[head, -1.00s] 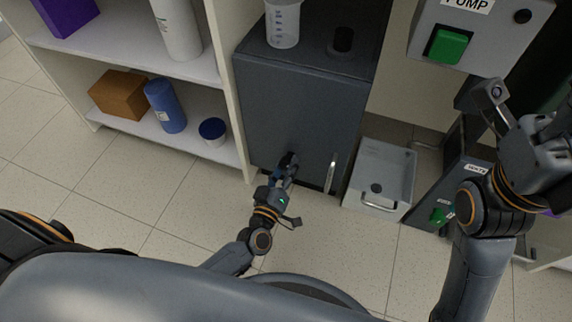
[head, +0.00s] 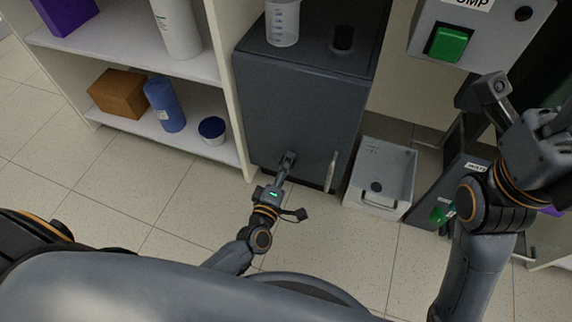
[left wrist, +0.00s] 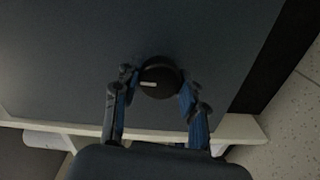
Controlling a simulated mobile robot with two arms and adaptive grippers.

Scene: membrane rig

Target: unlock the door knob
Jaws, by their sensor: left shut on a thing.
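The dark door knob (left wrist: 160,78) is a round black knob with a short pale mark lying roughly level in the left wrist view. It sits on the dark grey cabinet door (head: 296,125). My left gripper (left wrist: 160,84) has its blue-padded fingers on the left and right sides of the knob and is shut on it. In the head view the left gripper (head: 288,160) reaches the lower part of the door and hides the knob. My right arm (head: 482,205) is at the right; its fingers cannot be made out.
A pale upright handle (head: 331,172) is on the door, right of my left gripper. A clear beaker (head: 283,22) is on top. Shelves (head: 120,40) stand left. A green pump button (head: 448,44) is upper right.

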